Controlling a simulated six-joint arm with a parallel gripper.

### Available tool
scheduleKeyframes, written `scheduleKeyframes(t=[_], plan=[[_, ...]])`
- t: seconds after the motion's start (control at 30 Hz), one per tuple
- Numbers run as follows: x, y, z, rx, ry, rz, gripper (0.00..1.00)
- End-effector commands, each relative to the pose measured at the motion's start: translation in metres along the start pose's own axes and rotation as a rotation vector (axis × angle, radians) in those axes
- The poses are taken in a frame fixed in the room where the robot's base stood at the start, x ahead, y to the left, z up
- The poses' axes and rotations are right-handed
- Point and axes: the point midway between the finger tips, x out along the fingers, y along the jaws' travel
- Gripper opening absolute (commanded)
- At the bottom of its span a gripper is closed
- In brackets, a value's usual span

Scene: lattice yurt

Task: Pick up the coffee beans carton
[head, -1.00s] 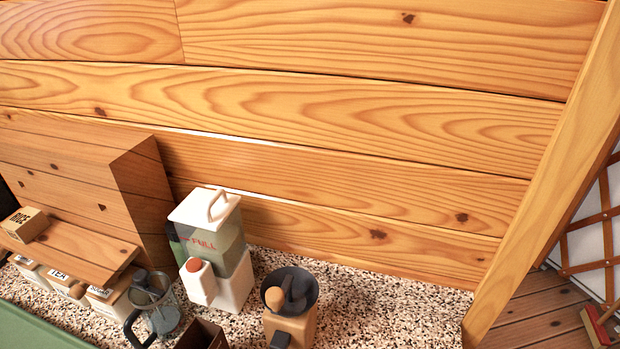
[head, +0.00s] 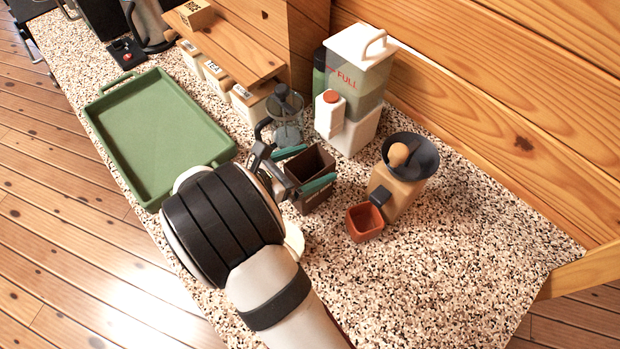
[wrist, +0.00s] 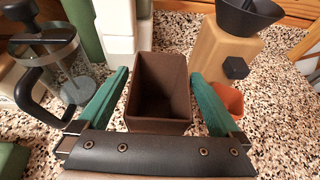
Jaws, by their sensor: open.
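The dark brown, open-topped carton (head: 314,203) stands upright on the speckled counter, left of the wooden grinder; I read no label on it, but it fits the coffee beans carton best. It also fills the middle of the wrist view (wrist: 160,75), where its inside looks dark and empty. My gripper (head: 308,166) is open, its green fingers on either side of the carton. In the wrist view, my gripper (wrist: 158,73) has one finger left and one right of the carton, with a small gap at the left. Contact on the right is unclear.
A glass press (head: 288,122) stands close on the left, a white-and-green FULL container (head: 350,90) behind. The grinder (head: 398,185) and a small terracotta cup (head: 364,222) are close on the right. A green tray (head: 155,125) lies left. The counter's right part is clear.

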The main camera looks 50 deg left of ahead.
Motion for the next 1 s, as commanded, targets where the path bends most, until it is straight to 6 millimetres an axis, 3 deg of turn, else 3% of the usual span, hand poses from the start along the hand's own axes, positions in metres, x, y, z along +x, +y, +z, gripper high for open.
scheduleKeyframes(t=[0.17, 0.7, 1.0], plan=[[-0.0003, 0.0002, 0.0001, 0.0, 0.0, 0.001, 0.98], [-0.0008, 0.0002, 0.0003, 0.001, 0.0, 0.0, 0.01], [-0.0009, 0.0004, 0.0006, 0.002, -0.001, 0.001, 0.0]])
